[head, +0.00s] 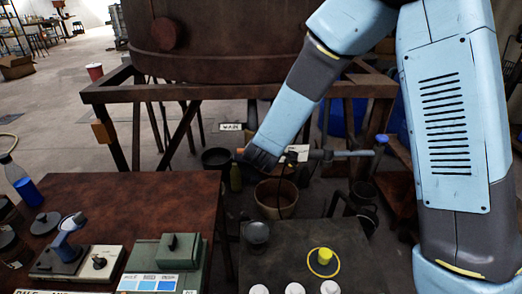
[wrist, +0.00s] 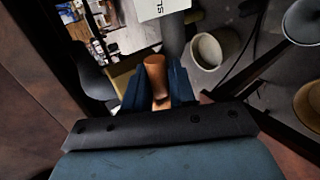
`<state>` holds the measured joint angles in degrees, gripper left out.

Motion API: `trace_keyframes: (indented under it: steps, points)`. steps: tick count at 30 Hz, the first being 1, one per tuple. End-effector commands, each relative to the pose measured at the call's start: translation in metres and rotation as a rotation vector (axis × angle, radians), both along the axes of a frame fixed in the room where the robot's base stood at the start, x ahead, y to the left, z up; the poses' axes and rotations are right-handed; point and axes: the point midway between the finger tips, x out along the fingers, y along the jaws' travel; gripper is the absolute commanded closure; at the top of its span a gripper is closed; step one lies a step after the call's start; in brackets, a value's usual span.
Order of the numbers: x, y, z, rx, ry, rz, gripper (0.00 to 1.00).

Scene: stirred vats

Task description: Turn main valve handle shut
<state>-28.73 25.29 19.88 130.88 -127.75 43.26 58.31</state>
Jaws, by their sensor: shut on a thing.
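The valve handle (wrist: 155,72) is an orange-brown rounded grip. In the wrist view it stands between the two dark blue fingers of my gripper (wrist: 158,92), which are shut on it. In the head view my gripper (head: 252,158) is below the large brown vat, and only a small orange end of the handle (head: 240,151) shows past it. A grey pipe (head: 340,154) runs to the right from there, with a white tag (head: 298,152) by it. The tag also shows in the wrist view (wrist: 163,8), only partly readable. The valve body is mostly hidden.
The brown vat (head: 220,50) rests on a frame (head: 110,94) with legs behind my gripper. A bucket (head: 277,197) stands below. A brown table (head: 130,195) is at left, and a dark bench (head: 350,260) with a yellow knob (head: 325,256) is in front.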

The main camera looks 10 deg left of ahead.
Motion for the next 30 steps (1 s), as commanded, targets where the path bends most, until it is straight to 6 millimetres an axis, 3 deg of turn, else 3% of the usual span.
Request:
trace_keyframes:
  steps: [17,18,23,30]
  points:
    - [0.0,-0.0044,-0.0047,0.028,0.015,-0.007,1.0]
    - [0.0,-0.0044,-0.0047,0.028,0.015,-0.007,0.73]
    - [0.0002,-0.0033,-0.0037,0.028,0.013,-0.005,0.58]
    - [-0.0003,-0.0019,-0.0021,0.03,0.01,-0.003,0.58]
